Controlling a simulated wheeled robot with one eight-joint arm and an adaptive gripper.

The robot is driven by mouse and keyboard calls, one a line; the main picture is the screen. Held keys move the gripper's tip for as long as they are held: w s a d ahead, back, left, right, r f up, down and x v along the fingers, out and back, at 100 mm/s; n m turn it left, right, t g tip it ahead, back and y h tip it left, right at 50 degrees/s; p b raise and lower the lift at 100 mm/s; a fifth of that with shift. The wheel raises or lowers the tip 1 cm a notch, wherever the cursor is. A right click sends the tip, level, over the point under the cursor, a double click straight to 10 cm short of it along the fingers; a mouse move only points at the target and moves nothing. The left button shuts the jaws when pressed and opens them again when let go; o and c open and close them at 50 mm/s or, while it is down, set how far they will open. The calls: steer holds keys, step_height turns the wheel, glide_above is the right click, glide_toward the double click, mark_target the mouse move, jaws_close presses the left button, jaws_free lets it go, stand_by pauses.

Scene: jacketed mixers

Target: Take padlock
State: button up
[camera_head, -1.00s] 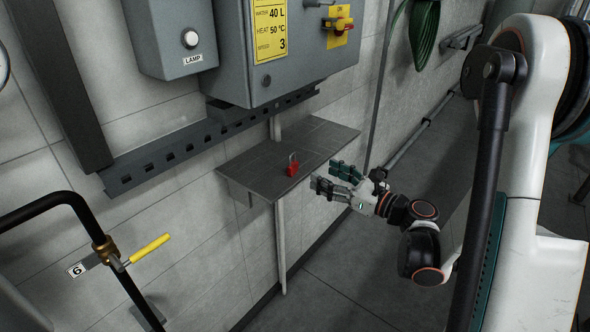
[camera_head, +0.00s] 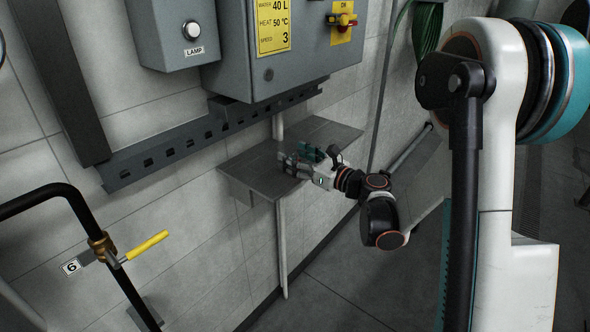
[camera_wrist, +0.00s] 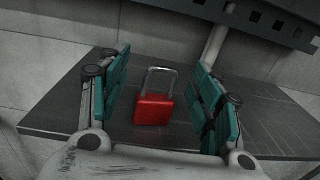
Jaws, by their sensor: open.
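A red padlock (camera_wrist: 153,108) with a grey shackle lies on a dark grey wall shelf (camera_wrist: 270,115). In the wrist view it sits between the two teal-padded fingers of my gripper (camera_wrist: 160,95), with a gap on each side, nearer the left finger. The fingers are open and do not touch it. In the head view my gripper (camera_head: 304,158) is over the shelf (camera_head: 250,172), and the padlock is hidden behind it there.
A valve with a yellow handle (camera_head: 147,246) stands at the lower left. The shelf's left part is bare.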

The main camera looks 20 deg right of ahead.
steer(key=c, duration=1.2)
